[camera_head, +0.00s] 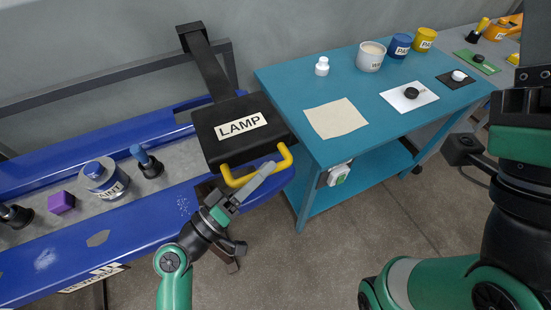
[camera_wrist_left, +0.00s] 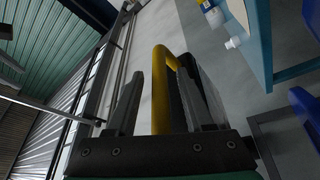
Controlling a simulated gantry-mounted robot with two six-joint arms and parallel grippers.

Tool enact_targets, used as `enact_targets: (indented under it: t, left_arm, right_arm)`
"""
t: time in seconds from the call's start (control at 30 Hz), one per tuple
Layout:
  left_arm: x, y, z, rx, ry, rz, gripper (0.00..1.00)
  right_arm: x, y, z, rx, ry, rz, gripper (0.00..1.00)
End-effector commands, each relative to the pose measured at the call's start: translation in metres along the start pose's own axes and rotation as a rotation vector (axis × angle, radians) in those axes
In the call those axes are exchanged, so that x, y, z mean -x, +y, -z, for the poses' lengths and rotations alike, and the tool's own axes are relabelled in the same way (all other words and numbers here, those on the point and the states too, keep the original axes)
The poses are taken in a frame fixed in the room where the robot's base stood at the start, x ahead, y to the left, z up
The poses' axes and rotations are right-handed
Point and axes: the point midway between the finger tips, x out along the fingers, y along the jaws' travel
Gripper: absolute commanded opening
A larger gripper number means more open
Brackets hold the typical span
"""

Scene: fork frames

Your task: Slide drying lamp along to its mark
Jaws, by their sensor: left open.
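The drying lamp is a black box (camera_head: 228,143) labelled LAMP, on a dark arm (camera_head: 206,62) in the head view. Its yellow handle (camera_head: 234,181) is on the near side. My left gripper (camera_head: 268,172) is at the handle. In the left wrist view the yellow handle (camera_wrist_left: 160,90) stands between the two open fingers of my left gripper (camera_wrist_left: 165,88). I cannot tell whether either finger touches it. My right arm shows at the right edge, but I see no right gripper fingers. I cannot make out a mark for the lamp.
Right of the lamp stands a teal trolley (camera_head: 290,85) with paper, a white bottle (camera_head: 322,67) and several pots. A grey rail (camera_head: 90,83) runs behind.

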Motion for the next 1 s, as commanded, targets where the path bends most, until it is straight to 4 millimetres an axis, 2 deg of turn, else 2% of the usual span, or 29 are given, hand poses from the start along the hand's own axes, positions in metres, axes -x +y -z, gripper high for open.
enact_targets:
  t: [0.27,0.37,0.57,0.6,1.0]
  left_arm:
    - [-0.0010,-0.0003,0.0005,0.000,0.001,0.001,0.52]
    - [-0.0010,-0.0002,0.0005,0.000,0.001,0.001,0.38]
    - [-0.0009,-0.0001,0.0004,0.000,0.001,0.001,0.02]
    - [-0.0009,-0.0001,0.0004,0.000,0.001,0.001,0.00]
    - [-0.0009,-0.0001,0.0003,0.000,0.001,0.001,0.00]
  right_arm:
    - [-0.0002,-0.0002,0.0002,-0.001,0.000,0.000,0.50]
    - [-0.0002,-0.0002,0.0002,0.000,0.000,0.000,0.50]
    - [-0.0002,-0.0002,0.0002,0.000,0.000,0.000,0.50]
    - [-0.0002,-0.0002,0.0002,0.000,0.000,0.000,0.50]
    - [-0.0003,-0.0002,0.0003,0.000,0.000,0.000,0.50]
